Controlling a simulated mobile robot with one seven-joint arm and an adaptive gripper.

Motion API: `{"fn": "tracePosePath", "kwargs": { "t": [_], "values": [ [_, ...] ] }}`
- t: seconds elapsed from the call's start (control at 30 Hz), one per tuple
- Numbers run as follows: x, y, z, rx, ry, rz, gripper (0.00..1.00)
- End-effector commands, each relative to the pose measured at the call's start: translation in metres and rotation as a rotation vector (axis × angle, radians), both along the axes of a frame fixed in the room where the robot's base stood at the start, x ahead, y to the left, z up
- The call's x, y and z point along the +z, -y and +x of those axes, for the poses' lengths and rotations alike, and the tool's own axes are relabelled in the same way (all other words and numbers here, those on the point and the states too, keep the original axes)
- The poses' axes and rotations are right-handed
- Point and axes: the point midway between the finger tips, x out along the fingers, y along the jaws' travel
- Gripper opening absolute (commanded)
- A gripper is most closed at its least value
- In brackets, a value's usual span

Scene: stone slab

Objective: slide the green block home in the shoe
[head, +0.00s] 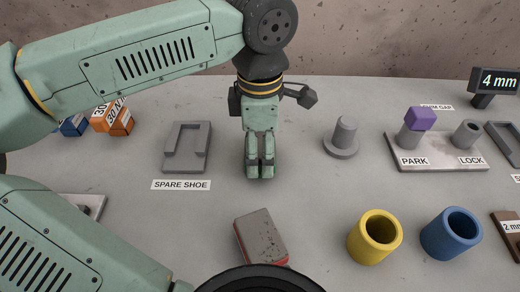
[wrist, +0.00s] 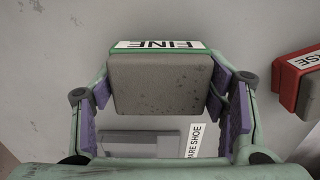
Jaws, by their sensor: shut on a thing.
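My gripper (head: 259,172) points down over the slab in the head view. In the wrist view its purple-padded fingers (wrist: 165,105) are shut on the sides of the green block (wrist: 160,85), a grey speckled stone with a green edge labelled FINE. In the head view the near finger hides the block, so I cannot tell its height above the slab. The grey spare shoe (head: 187,147) lies left of the gripper with its recess empty; part of it shows in the wrist view (wrist: 140,145). Another grey shoe-like tray (head: 507,138) is cut off at the right edge.
A red-edged grey block (head: 262,236) lies in front of the gripper. A round post (head: 343,138) stands to the right, then a PARK/LOCK base (head: 438,152) with a purple-topped peg. Yellow (head: 375,238) and blue (head: 451,234) cups stand front right. Orange blocks (head: 112,119) sit left.

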Motion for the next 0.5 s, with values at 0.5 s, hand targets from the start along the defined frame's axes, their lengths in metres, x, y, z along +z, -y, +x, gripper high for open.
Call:
{"fn": "tracePosePath", "kwargs": {
  "t": [0.5],
  "values": [
    [0.0081, 0.0003, 0.0008, 0.002, 0.002, -0.001, 0.28]
  ]
}}
